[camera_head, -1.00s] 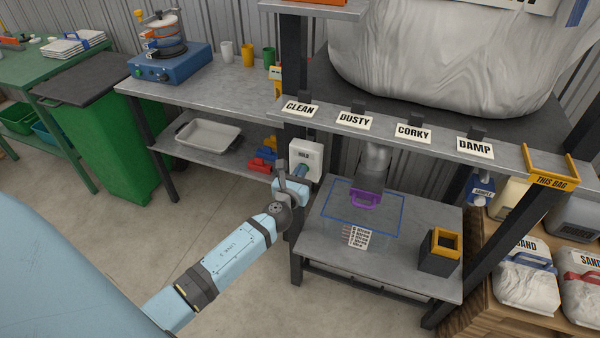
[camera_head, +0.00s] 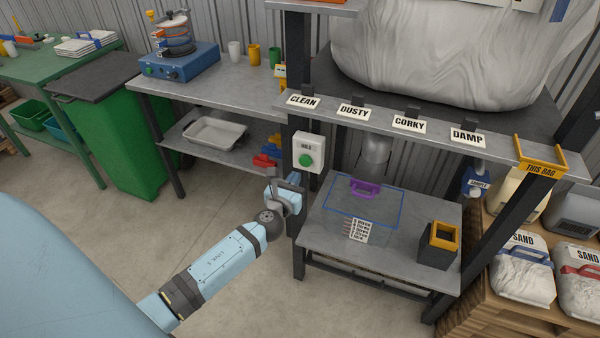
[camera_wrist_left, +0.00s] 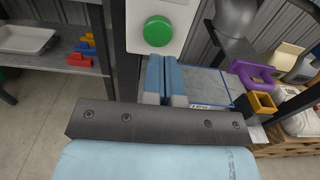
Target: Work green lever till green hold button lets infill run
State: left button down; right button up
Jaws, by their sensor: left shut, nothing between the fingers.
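The green hold button (camera_head: 305,160) sits on a white box labelled HOLD (camera_head: 309,143) on the dark post. It also shows in the left wrist view (camera_wrist_left: 158,31). My left gripper (camera_head: 296,188) is just below the button in the head view, apart from it. Its blue fingers are shut and empty in the left wrist view (camera_wrist_left: 166,78), below the button. The grey spout (camera_head: 376,151) hangs under the shelf above a clear, blue-rimmed box (camera_head: 340,215). A purple handle (camera_head: 364,188) shows at the box's far side. I cannot make out a green lever. My right gripper is out of view.
The dark post stands close to my left gripper. A black bin with a yellow rim (camera_head: 438,245) stands on the lower table (camera_head: 400,270). Shelf labels read CLEAN, DUSTY, CORKY and DAMP. A large white sack (camera_head: 430,60) lies above. Open floor is at the left.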

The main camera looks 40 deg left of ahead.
pick_arm(q)
jog(key=v, duration=0.6)
jog(key=shift+s+f, duration=0.2)
jog(key=shift+s, duration=0.05)
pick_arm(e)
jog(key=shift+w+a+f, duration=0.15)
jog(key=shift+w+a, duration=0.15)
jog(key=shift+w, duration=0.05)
pick_arm(q)
jog(key=s+d+f+n+g+h+p, duration=0.1)
jog(key=s+d+n+g+h+p, duration=0.2)
jog(key=n, duration=1.2)
jog(key=s+d+n+g+h+p, duration=0.3)
jog(key=s+d+n+p, duration=0.4)
jog(key=s+d+n, duration=0.7)
jog(key=shift+s+f+n+g+h, duration=0.35)
jog(key=shift+s+n+h, duration=0.3)
jog(key=shift+s, duration=0.55)
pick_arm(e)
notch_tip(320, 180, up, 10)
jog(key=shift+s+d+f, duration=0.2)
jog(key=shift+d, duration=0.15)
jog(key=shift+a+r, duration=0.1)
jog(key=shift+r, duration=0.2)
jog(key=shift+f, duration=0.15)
